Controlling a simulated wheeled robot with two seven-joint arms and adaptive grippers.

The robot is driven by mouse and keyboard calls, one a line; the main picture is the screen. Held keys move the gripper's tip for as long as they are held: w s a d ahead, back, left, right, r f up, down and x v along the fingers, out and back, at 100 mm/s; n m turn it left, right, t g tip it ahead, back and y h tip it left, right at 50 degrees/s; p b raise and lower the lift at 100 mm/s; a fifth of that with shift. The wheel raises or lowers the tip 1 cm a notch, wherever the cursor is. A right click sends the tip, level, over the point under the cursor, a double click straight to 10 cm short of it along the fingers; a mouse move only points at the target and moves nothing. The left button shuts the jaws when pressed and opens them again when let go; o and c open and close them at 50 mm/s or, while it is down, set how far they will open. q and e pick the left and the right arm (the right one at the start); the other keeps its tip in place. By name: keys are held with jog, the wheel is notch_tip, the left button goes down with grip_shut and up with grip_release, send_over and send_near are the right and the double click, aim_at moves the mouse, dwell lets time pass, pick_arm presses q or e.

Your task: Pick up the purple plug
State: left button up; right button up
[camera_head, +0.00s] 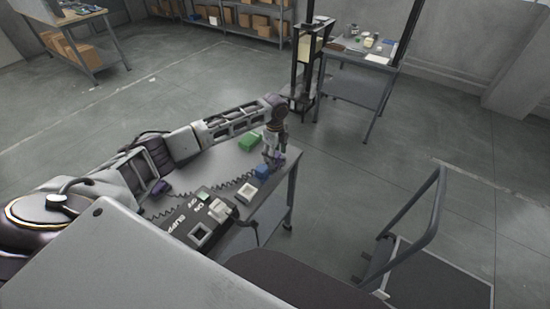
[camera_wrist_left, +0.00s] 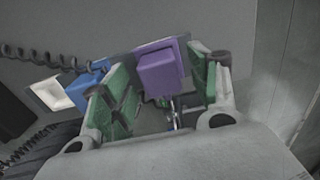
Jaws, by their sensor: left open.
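The purple plug (camera_wrist_left: 162,72) shows in the left wrist view between the two green-padded fingers of my left gripper (camera_wrist_left: 160,88). The gripper is open, with a visible gap on the left side of the plug; whether the right finger touches it cannot be told. In the head view the purple plug (camera_head: 279,160) is a small patch at the tips of my left gripper (camera_head: 271,157), near the table's far right end. The fingers partly hide it there. My right gripper is not in view.
A blue plug (camera_head: 262,171) lies close by, with a coiled cord running left.

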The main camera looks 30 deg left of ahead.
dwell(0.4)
pick_arm(q)
jog(key=c, duration=1)
jog(key=shift+r, duration=0.1)
jog(key=shift+c, duration=0.2)
notch_tip(320, 180, up, 10)
jog(key=shift+b, duration=0.35)
